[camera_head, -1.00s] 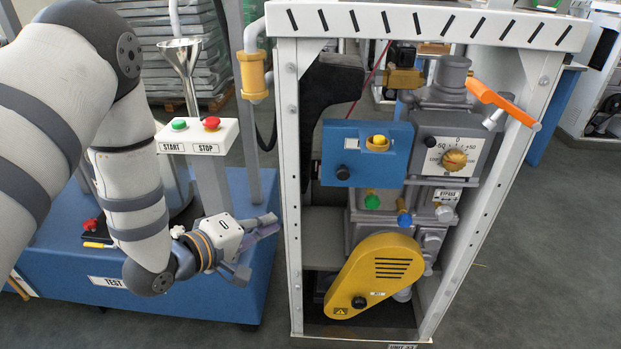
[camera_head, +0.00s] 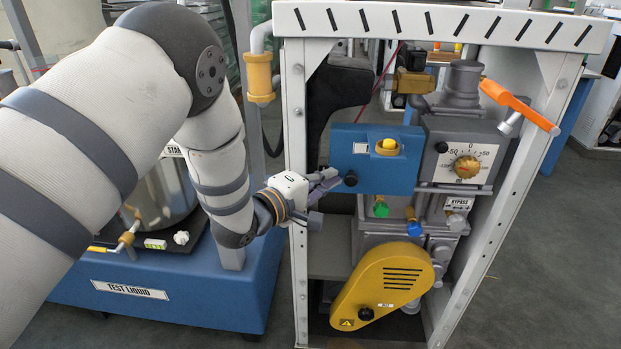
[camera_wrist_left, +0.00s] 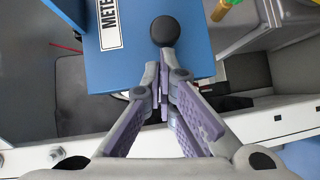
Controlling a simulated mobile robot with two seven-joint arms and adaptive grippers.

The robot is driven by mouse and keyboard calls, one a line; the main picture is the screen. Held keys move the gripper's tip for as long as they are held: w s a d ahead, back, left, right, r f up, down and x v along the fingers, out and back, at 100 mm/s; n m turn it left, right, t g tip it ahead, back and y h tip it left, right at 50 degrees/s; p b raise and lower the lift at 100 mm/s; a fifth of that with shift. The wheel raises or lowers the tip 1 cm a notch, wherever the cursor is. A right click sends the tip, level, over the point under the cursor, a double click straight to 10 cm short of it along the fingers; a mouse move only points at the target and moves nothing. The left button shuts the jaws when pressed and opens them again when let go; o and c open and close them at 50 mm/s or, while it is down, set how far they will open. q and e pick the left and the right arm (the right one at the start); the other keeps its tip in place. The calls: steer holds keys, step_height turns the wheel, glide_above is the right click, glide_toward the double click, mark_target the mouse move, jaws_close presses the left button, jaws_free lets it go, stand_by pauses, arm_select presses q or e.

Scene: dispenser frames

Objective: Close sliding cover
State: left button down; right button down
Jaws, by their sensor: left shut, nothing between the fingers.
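A blue box-shaped part (camera_head: 405,176) with a black round knob (camera_head: 350,178) at its lower left is mounted in the white frame. A yellow piece (camera_head: 387,146) shows in a round opening at its top. I cannot tell for sure which part is the sliding cover. My left gripper (camera_head: 330,180) is shut and empty, just left of the knob. In the left wrist view, its fingertips (camera_wrist_left: 160,75) are together right by the knob (camera_wrist_left: 165,30), not around it; whether they touch is unclear. The blue face (camera_wrist_left: 190,20) lies behind. My right gripper is out of view.
The white frame's left post (camera_head: 298,130) stands close beside my left wrist. An orange lever (camera_head: 520,106), a dial unit (camera_head: 466,166) and a yellow guard (camera_head: 385,285) sit around the blue part. A blue test-liquid base (camera_head: 180,295) is at left.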

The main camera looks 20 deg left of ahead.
arm_select(q)
steer(key=shift+d, duration=0.15)
